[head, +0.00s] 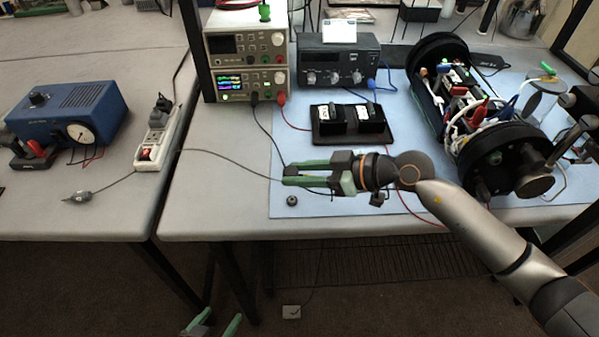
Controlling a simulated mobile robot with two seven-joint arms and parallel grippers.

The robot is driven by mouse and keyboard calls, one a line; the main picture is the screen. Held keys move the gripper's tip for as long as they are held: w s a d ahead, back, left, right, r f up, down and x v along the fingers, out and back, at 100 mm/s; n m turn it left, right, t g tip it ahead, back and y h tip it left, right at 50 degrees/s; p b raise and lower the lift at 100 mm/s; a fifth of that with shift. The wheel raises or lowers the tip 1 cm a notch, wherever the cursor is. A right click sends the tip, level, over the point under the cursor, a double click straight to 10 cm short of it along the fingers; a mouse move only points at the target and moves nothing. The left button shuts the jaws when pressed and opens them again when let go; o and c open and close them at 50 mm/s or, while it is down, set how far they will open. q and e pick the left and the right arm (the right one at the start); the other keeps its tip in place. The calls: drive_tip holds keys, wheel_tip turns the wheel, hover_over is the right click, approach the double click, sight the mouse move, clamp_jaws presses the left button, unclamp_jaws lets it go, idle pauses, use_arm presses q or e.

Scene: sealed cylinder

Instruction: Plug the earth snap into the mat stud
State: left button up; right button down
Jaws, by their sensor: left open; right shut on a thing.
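The blue mat (420,215) covers the right bench. A small dark round stud (292,200) sits near its front left corner. My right gripper (287,175) reaches in from the right, just above and behind the stud in the picture, with its green fingers pointing left. It is shut on what looks like the earth snap, which is mostly hidden between the fingertips. A thin dark cord (225,158) runs from the left to these fingertips. The snap and stud appear apart. My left gripper (210,325) is open and empty at the bottom edge, low in front of the benches.
Behind the gripper stand a black tray (350,138), power supplies (246,62) and a dark instrument (338,66). An opened cylinder (440,75) fills the right. A power strip (157,133) and blue device (70,110) occupy the left bench. A gap separates the benches.

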drive_tip(key=shift+f+b, duration=2.45)
drive_tip(key=shift+b, duration=0.65)
drive_tip(key=shift+r+p, duration=0.1)
drive_tip(key=shift+p, duration=0.6)
drive_tip(key=shift+p, duration=0.75)
drive_tip(key=shift+p, duration=0.75)
